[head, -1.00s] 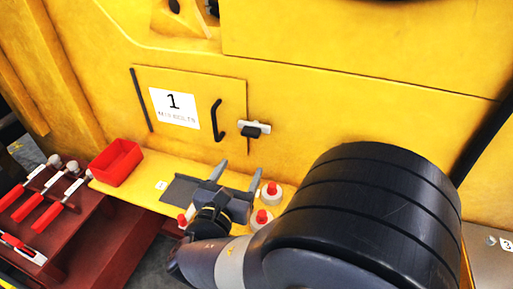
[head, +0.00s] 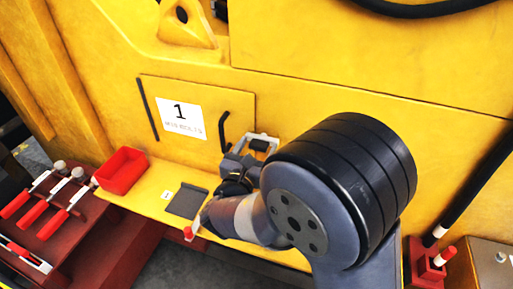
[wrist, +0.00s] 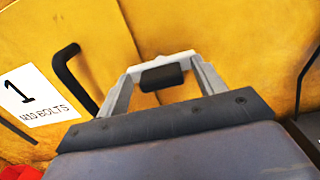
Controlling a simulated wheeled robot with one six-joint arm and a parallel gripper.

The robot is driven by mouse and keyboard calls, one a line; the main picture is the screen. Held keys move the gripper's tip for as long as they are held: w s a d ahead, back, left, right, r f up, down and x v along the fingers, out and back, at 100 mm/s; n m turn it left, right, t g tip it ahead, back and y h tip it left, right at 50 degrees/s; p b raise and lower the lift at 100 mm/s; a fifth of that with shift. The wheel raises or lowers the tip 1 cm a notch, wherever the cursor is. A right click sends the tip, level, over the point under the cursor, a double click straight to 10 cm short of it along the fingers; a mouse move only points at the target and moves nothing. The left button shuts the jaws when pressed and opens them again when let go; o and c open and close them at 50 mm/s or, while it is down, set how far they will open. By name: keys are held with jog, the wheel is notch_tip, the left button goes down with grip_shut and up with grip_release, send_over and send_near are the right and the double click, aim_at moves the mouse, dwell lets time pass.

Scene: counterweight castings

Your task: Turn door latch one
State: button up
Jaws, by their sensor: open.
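Door one is a yellow panel with a white label reading 1 (head: 181,117) and a black bar handle (head: 224,131). It also shows in the wrist view with its label (wrist: 32,98) and handle (wrist: 70,75). The latch, a black knob on a pale plate, sits right of the handle (head: 259,145); the knob (wrist: 162,77) is clear in the wrist view. My gripper (wrist: 162,70) is open, with one finger on each side of the knob. Contact with the knob cannot be told. In the head view my gripper (head: 254,150) is at the latch, partly hidden by my arm.
A yellow ledge below the door carries a red bin (head: 122,170) and a dark grey pad (head: 187,201). Red-handled tools (head: 42,210) lie on a dark red surface at left. A red block with a black rod (head: 427,259) stands at right.

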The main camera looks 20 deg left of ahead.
jog(key=shift+c, duration=0.5)
jog(key=c, duration=0.9)
jog(key=shift+f, duration=0.1)
jog(key=shift+f+m+b, duration=0.1)
jog(key=shift+m+b, duration=0.3)
jog(key=shift+b, duration=0.9)
jog(key=m+b, duration=0.8)
jog(key=b, duration=0.5)
jog(key=m+b, duration=0.9)
jog(key=b, duration=0.5)
jog(key=shift+d+f, duration=0.1)
jog(key=shift+d, duration=0.1)
jog(key=shift+m, duration=0.3)
